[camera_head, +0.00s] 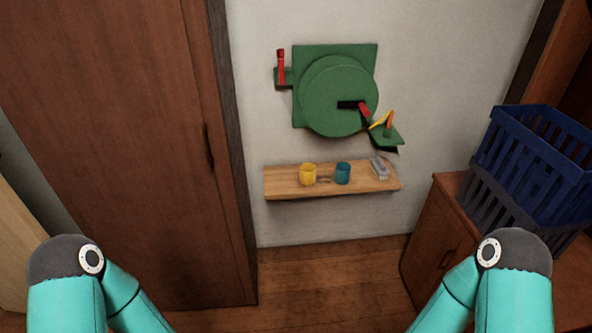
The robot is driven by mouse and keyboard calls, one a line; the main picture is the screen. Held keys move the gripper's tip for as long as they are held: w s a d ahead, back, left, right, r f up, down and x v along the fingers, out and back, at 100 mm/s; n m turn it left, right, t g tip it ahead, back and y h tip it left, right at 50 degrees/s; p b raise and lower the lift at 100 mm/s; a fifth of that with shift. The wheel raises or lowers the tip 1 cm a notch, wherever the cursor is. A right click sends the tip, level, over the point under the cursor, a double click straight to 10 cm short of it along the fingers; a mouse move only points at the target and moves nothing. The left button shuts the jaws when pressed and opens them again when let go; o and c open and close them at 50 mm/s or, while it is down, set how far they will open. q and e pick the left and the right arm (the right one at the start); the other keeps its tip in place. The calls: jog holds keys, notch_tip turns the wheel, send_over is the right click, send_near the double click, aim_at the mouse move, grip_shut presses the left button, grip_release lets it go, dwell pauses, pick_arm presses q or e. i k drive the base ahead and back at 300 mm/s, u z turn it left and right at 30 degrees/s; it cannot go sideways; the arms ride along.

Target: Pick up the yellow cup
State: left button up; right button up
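The yellow cup (308,174) stands upright on a narrow wooden wall shelf (283,189), left of its middle. A teal cup (343,174) stands just to its right, with a small gap between them. My two arms show at the lower left and lower right corners, well apart from the shelf. Both of my grippers are out of the picture, below its bottom edge. Nothing touches the yellow cup from above or in front.
A green wall-mounted device (325,100) with red and yellow parts hangs above the shelf. A small grey object (379,168) lies at the shelf's right. A blue crate (530,160) sits on a brown cabinet (432,232) at right. A brown wardrobe (120,140) stands left. Floor below the shelf is clear.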

aim_at(307, 170)
jog(key=u, duration=0.35)
jog(key=i, duration=1.45)
jog(key=u, duration=0.3)
